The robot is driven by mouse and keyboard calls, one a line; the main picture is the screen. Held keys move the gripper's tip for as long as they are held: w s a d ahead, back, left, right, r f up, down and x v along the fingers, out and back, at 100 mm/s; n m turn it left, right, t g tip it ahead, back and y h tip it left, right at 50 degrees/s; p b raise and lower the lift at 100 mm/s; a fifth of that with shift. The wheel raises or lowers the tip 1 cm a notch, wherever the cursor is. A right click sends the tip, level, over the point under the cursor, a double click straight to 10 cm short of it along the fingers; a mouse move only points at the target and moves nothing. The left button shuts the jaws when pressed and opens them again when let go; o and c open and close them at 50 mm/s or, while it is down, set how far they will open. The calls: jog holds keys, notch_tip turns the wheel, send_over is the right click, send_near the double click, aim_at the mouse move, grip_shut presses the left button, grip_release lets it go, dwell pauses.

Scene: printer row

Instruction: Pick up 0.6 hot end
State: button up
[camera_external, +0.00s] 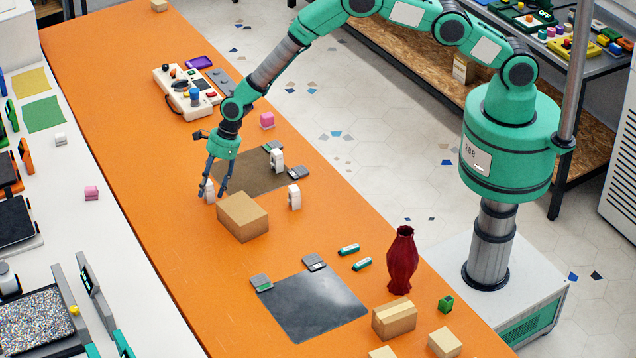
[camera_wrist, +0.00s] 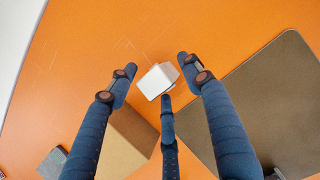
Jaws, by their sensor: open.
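My gripper (camera_external: 216,190) points down over the orange table, its fingers spread. In the wrist view my gripper (camera_wrist: 160,77) has its fingertips around a small white block-like piece (camera_wrist: 157,80), with gaps visible between it and the side fingers. The white piece (camera_external: 208,189) is partly hidden behind the fingers in the external view. Two similar white pieces stand at the brown mat, one on it (camera_external: 277,160) and one by its near edge (camera_external: 294,198). I cannot read any label, so I cannot tell which piece is the 0.6 hot end.
A cardboard box (camera_external: 243,216) stands close beside my gripper. The brown mat (camera_external: 240,175) lies behind it. A dark grey mat (camera_external: 312,309), a red vase (camera_external: 402,260) and more boxes (camera_external: 394,319) are nearer the front.

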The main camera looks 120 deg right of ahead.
aim_at(208, 182)
jog(key=c, duration=1.1)
jog(key=shift+r, duration=0.1)
jog(key=shift+r, duration=1.45)
jog(key=shift+s+r, duration=0.2)
jog(key=shift+r, duration=0.1)
jog(key=s+a, duration=0.2)
jog(key=s, duration=0.2)
jog(key=s+a+r, duration=0.1)
jog(key=s+a, duration=0.1)
jog(key=s, duration=0.3)
jog(key=s+a+b, duration=0.1)
jog(key=s+a, duration=0.1)
jog(key=s, duration=0.3)
jog(key=shift+s+r, duration=0.15)
jog(key=shift+s, duration=0.05)
